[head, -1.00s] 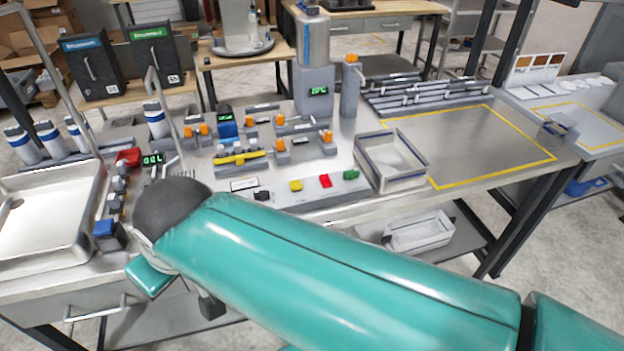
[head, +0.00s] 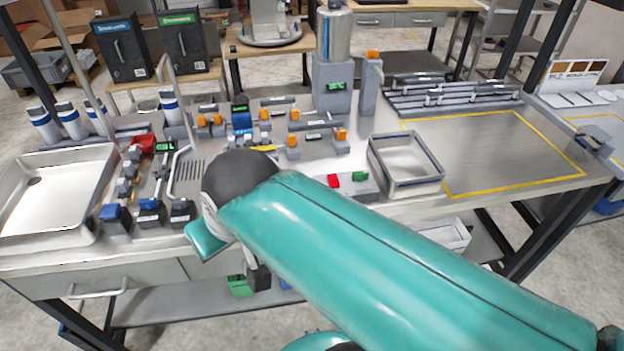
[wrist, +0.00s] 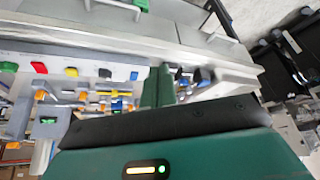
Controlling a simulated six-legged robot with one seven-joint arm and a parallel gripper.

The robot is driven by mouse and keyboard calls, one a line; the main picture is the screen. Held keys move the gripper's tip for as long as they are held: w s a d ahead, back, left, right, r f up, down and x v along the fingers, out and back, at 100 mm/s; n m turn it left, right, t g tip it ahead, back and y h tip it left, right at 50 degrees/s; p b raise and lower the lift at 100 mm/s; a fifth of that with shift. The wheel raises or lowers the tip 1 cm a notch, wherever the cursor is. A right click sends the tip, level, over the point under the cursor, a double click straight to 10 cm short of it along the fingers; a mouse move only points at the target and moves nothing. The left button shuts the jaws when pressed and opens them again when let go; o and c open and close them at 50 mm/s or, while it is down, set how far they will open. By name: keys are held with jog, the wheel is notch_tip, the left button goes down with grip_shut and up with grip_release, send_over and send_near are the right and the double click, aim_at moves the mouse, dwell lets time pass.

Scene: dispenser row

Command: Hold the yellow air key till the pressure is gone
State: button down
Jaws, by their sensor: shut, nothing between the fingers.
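The yellow air key (wrist: 71,71) shows in the wrist view on a pale key strip, between a red key (wrist: 39,67) and a black key (wrist: 104,73). In the head view my arm covers the yellow key; the red key (head: 334,181) and the green key (head: 360,176) show beside the arm. My gripper (wrist: 158,88) has its green fingers together and empty. In the wrist picture it is to the right of the yellow and black keys, apart from the yellow key. The fingertips are hidden in the head view. A small green display (head: 335,86) is lit on the grey dispenser post; its digits are unreadable.
A metal tray (head: 376,160) stands right of the keys. A large sink tray (head: 98,205) is at the left. Orange-capped valves (head: 341,135) and pipes crowd the bench behind my arm. The yellow-outlined area (head: 490,150) at the right is clear.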

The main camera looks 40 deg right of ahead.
jog(key=w+d+f+m+y, duration=0.1)
jog(key=w+d+m, duration=0.95)
jog(key=m, duration=0.25)
jog(key=d+m+t, duration=0.3)
jog(key=d+m, duration=0.9)
jog(key=d, duration=0.4)
jog(key=shift+s+d+t, duration=0.25)
jog(key=shift+s+t, duration=0.05)
jog(key=shift+s, duration=0.1)
jog(key=shift+f, duration=0.2)
jog(key=shift+f, duration=4.35)
